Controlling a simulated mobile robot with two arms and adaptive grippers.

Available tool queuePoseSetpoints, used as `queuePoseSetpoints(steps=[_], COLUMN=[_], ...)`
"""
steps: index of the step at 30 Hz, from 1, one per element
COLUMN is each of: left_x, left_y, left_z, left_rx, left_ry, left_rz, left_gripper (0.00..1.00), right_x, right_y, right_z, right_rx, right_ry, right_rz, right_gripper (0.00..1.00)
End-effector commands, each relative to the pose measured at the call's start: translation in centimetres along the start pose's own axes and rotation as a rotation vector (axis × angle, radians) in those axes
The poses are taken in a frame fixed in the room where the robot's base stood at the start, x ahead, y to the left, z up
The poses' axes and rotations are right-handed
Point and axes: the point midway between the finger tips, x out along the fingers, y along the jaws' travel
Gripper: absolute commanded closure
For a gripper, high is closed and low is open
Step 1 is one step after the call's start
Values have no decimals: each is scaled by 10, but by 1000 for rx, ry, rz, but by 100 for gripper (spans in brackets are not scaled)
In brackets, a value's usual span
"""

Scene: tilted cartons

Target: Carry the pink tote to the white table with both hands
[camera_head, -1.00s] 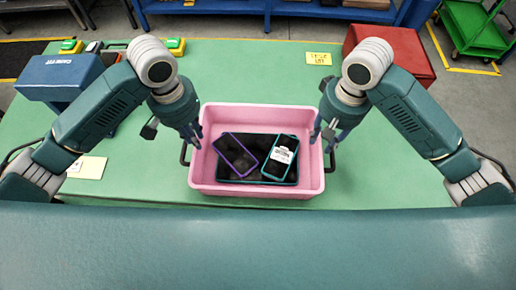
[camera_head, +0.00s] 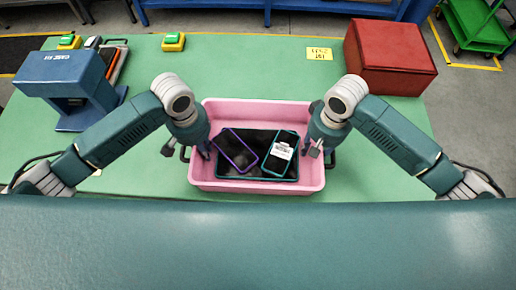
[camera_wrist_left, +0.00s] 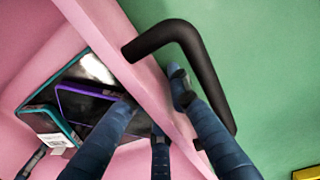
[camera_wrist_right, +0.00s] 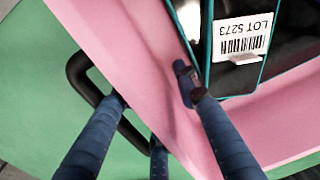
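The pink tote (camera_head: 256,189) stands on a green-topped table (camera_head: 240,60). In it lie a large dark tablet-like device (camera_head: 256,137), a purple-edged device (camera_head: 237,151) and a teal-edged device with a white label (camera_head: 279,157). My left gripper (camera_head: 188,149) is at the tote's left side, open, its fingers spread over the wall by the black handle (camera_wrist_left: 190,45). My right gripper (camera_head: 321,148) is at the right side, open, with fingers on both sides of the wall by the other handle (camera_wrist_right: 85,80). Contact is unclear. No white table shows.
A blue machine (camera_head: 70,85) stands at the left of the table, and a red box (camera_head: 390,57) at the back right. Green-and-yellow button boxes (camera_head: 174,41) and a yellow note (camera_head: 319,54) lie at the back. A green cart (camera_head: 475,25) stands beyond.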

Motion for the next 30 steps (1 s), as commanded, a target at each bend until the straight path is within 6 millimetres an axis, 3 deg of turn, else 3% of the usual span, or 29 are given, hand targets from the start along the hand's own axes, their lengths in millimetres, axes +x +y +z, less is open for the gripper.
queuePoseSetpoints(steps=[8, 11, 13, 30], left_x=[1, 1, 1, -7], left_y=[0, 0, 0, 1], left_z=[0, 0, 0, -2], left_rx=[0, 0, 0, 0], left_ry=[0, 0, 0, 4], left_rz=[0, 0, 0, 1], left_gripper=[82, 100, 100, 100], right_x=[1, 1, 1, -7], right_y=[0, 0, 0, -1], right_z=[0, 0, 0, -1], right_rx=[0, 0, 0, 0], right_ry=[0, 0, 0, 3], right_rz=[0, 0, 0, -2], right_gripper=[70, 90, 100, 100])
